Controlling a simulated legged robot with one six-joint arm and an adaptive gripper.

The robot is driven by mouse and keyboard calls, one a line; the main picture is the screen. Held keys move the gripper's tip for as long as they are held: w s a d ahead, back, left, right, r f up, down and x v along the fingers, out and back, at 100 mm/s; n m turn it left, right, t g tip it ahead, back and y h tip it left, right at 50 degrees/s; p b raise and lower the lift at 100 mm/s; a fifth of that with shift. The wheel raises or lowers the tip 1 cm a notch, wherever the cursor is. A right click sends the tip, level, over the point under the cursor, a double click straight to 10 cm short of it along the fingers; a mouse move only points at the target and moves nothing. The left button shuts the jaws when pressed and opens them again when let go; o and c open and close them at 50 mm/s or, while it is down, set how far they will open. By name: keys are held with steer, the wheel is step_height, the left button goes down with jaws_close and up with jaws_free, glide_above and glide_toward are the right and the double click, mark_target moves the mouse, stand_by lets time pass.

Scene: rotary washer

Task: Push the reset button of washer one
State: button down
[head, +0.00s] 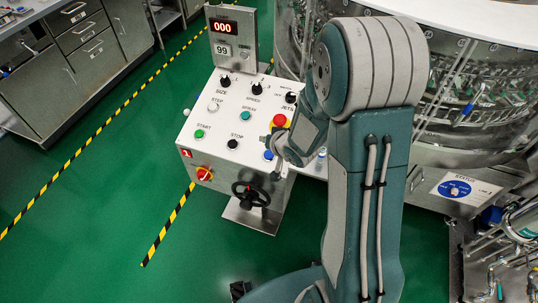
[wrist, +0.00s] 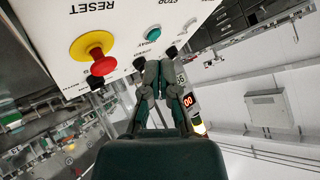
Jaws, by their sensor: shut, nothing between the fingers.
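Washer one's control panel (head: 218,152), a white sloped box with a red "1" label, stands left of my arm. A blue button (head: 268,155) shows at its lower right, partly hidden beside my gripper (head: 280,150). Its label is hidden in the head view. In the wrist view the word RESET (wrist: 92,7) is on the panel at the upper left, near a red knob on a yellow base (wrist: 93,47); the button by that word is out of frame. My gripper (wrist: 156,58) is shut and empty, close to the panel. I cannot tell whether it touches it.
The red and yellow emergency knob (head: 279,120) is just above my gripper. Green start (head: 199,133) and black stop (head: 232,143) buttons lie to the left. A display post (head: 231,45) rises behind. A handwheel (head: 250,195) is below. The green floor at left is clear.

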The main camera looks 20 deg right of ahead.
mark_target(266, 152)
steer(key=shift+f, duration=0.1)
steer(key=shift+w+d+f, duration=0.25)
steer(key=shift+w+f, duration=0.05)
steer(key=shift+f, duration=1.1)
steer(key=shift+w+d+f, duration=0.2)
steer(key=shift+w+f, duration=0.15)
steer(key=shift+f, duration=1)
steer(key=shift+w+d+f, duration=0.25)
steer(key=shift+w+f, duration=0.05)
steer(key=shift+f, duration=1.1)
steer(key=shift+f, duration=0.15)
steer(key=shift+d+f, duration=0.1)
steer(key=shift+f, duration=0.05)
steer(key=shift+w+f, duration=0.1)
steer(key=shift+f, duration=0.3)
steer(key=shift+r, duration=0.15)
steer(key=shift+s+r, duration=0.2)
steer(key=shift+r, duration=0.45)
steer(key=shift+s+a+r, duration=0.15)
steer(key=shift+r, duration=0.65)
steer(key=shift+s+a+r, duration=0.2)
steer(key=shift+r, duration=0.6)
steer(key=shift+s+a+r, duration=0.15)
steer(key=shift+r, duration=0.65)
